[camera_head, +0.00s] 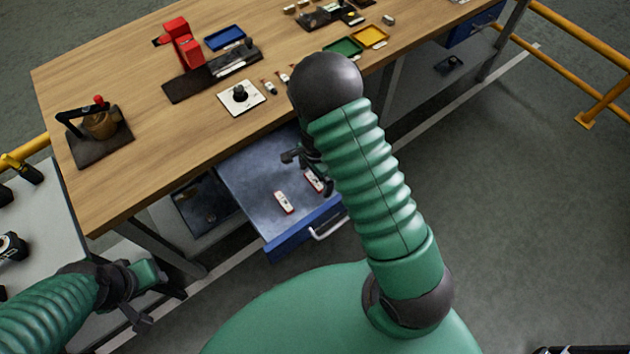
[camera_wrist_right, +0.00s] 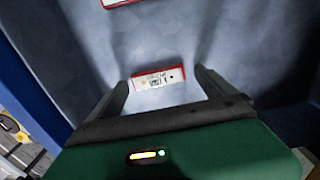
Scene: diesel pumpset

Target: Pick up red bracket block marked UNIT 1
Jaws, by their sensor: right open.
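Two small white-faced blocks with red edges lie in the open blue drawer. In the head view one block (camera_head: 283,202) lies left of the other block (camera_head: 315,181), which is partly covered by my right gripper (camera_head: 308,171). In the right wrist view one block (camera_wrist_right: 158,77) lies ahead between the two spread fingertips of my right gripper (camera_wrist_right: 163,81), with nothing gripped. The second block (camera_wrist_right: 118,2) is cut off at the top edge. The print on the labels is too small to read as UNIT 1. My left gripper (camera_head: 157,305) is open and empty at lower left.
The drawer (camera_head: 255,180) hangs out under the wooden workbench (camera_head: 150,150), its walls close around my right gripper. On the bench stand a red part (camera_head: 182,45), a dark base plate, trays and small parts. A grey side table (camera_head: 45,215) is at left.

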